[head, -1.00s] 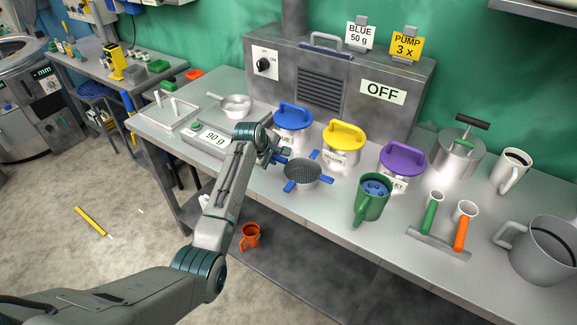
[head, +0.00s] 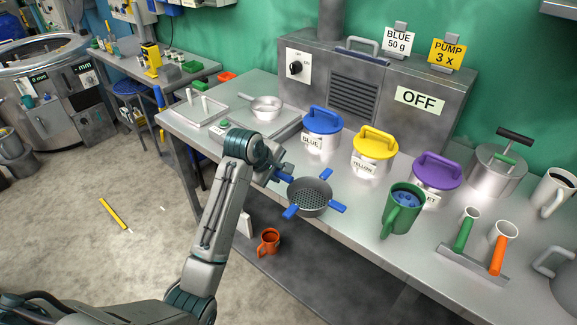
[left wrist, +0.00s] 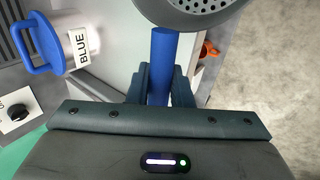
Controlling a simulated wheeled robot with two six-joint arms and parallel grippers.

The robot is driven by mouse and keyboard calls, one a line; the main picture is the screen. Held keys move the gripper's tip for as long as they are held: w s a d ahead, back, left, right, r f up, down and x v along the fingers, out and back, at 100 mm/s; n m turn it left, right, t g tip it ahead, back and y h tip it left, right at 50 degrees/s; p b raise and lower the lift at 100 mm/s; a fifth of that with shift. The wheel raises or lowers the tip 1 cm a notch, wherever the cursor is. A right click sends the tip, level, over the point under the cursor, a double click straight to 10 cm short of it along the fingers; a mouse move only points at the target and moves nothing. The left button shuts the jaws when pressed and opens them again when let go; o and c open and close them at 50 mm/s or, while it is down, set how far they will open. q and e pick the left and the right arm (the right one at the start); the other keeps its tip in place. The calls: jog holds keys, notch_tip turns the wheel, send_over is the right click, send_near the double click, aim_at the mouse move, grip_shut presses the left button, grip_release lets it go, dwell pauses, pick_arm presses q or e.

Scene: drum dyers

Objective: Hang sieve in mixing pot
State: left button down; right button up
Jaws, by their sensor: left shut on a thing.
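The sieve (head: 310,193) is a grey perforated bowl with blue handles, held bowl-up near the bench's front edge. My left gripper (head: 281,174) is shut on one blue handle. In the left wrist view the gripper (left wrist: 160,88) grips that blue handle, and the sieve's rim and holes (left wrist: 195,8) show at the top. A large grey pot (head: 562,275) with a side handle is cut off at the right edge; its inside is mostly out of view. I cannot tell whether it is the mixing pot. My right gripper is not in view.
Blue (head: 321,130), yellow (head: 374,150) and purple (head: 436,172) lidded canisters stand behind the sieve. A green jug (head: 402,208) stands to its right, then a scoop rack (head: 472,262). An orange mug (head: 268,242) is below the bench top. Floor at left is open.

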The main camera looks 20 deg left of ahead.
pick_arm(q)
jog(key=p+v, duration=0.4)
jog(key=v, duration=0.1)
jog(key=shift+s+d+p, duration=0.1)
jog(key=shift+d+p, duration=0.05)
jog(key=shift+p, duration=0.2)
jog(key=shift+r+p, duration=0.55)
jog(key=shift+p, duration=0.3)
